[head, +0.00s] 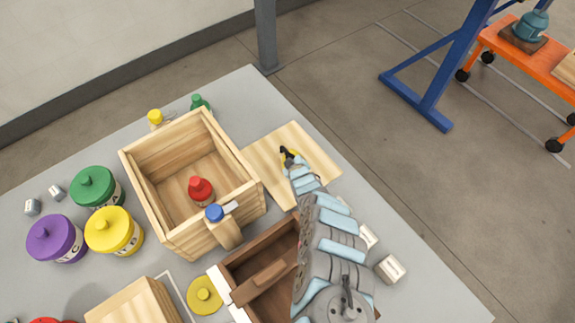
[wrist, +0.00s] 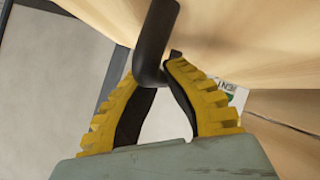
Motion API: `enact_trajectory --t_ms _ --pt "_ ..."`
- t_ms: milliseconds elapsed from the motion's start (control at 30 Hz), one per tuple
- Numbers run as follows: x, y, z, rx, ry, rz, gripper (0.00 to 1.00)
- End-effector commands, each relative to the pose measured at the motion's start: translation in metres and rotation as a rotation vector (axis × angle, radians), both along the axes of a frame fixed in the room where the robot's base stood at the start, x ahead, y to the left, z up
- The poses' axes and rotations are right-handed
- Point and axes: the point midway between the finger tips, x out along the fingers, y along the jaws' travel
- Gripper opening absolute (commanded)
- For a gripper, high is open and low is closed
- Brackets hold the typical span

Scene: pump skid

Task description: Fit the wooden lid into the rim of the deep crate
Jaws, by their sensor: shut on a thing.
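The deep crate (head: 153,196) is pale wood, open at the top, with a red bottle (head: 200,189) inside. The wooden lid (head: 269,171) is a flat pale panel to the right of the crate, apart from its opening. My gripper (head: 289,155) is over the lid in the head view. In the wrist view my gripper (wrist: 158,78) is shut on the lid's dark bar-like handle (wrist: 157,35), with the lid's pale wood (wrist: 240,40) behind it. I cannot tell how high the lid is above the table. My arm hides part of its near side.
A brown wooden box (head: 232,285) stands in front of the crate, partly under my arm. A blue-topped item (head: 215,213) stands at the crate's near corner. Green (head: 95,188), yellow (head: 113,232) and purple (head: 55,239) jars stand left. Small metal blocks (head: 390,268) lie right of my arm.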

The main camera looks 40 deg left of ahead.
Motion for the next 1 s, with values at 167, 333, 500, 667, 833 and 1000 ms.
enact_trajectory --t_ms 167,333,500,667,833,1000 --pt "0.001 0.001 -0.009 0.003 -0.003 0.001 0.0" --pt "0.001 0.002 -0.021 0.003 -0.004 0.002 0.0" --pt "0.002 0.002 -0.041 0.003 -0.006 0.001 0.0" --pt "0.002 0.001 -0.044 0.004 -0.006 0.0 0.0" --pt "0.002 0.001 -0.043 0.003 -0.005 0.0 0.0" --pt "0.002 0.001 -0.045 0.002 -0.005 0.0 0.28"
